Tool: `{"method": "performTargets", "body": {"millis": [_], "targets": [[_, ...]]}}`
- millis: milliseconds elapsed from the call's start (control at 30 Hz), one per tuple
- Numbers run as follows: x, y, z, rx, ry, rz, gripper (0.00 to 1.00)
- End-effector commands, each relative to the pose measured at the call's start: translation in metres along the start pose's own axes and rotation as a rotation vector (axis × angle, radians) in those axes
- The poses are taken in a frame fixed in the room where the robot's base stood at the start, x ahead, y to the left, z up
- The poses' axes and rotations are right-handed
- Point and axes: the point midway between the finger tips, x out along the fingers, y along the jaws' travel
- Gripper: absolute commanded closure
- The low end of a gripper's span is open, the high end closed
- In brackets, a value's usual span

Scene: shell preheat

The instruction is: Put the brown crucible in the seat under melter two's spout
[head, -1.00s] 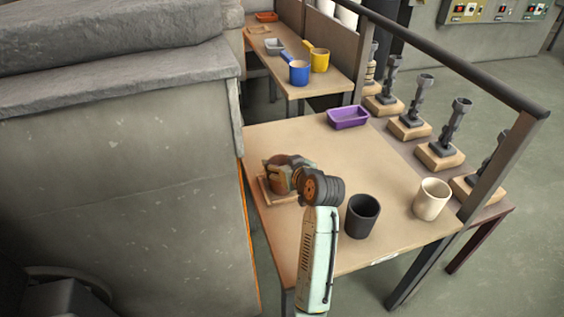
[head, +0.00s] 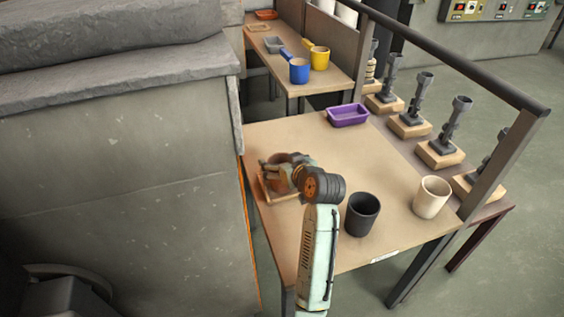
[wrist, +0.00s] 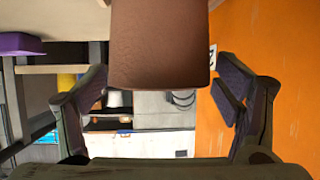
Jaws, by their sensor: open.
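The brown crucible (head: 290,158) stands at the left side of the near table, in or over a square wooden seat (head: 266,193). My gripper and wrist hide much of both, so I cannot tell whether it is fully down. In the wrist view the crucible (wrist: 160,45) is straight ahead, with its lower edge near fingertip level. My gripper (wrist: 160,90) is open, one finger to each side, with clear gaps to the crucible. The gripper also shows in the head view (head: 277,173), beside the crucible. I cannot make out a spout.
A black crucible (head: 362,214) and a cream crucible (head: 431,197) stand right of my arm. A purple tray (head: 348,115) lies at the back. A grey stone block (head: 120,180) with an orange side (wrist: 255,60) borders the table's left. The table's middle is clear.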

Motion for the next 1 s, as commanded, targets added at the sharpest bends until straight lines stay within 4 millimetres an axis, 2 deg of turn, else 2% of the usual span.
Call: {"method": "performTargets", "body": {"millis": [167,400,533,700,1000], "targets": [[-0.03,0.001,0.002,0.0,0.004,0.005,0.16],[-0.082,0.002,0.001,0.0,0.004,0.005,0.16],[-0.103,0.002,0.001,0.001,0.004,0.004,0.16],[-0.116,0.0,0.001,0.0,0.002,0.002,0.16],[-0.118,0.0,0.001,0.0,0.001,0.001,0.16]]}}
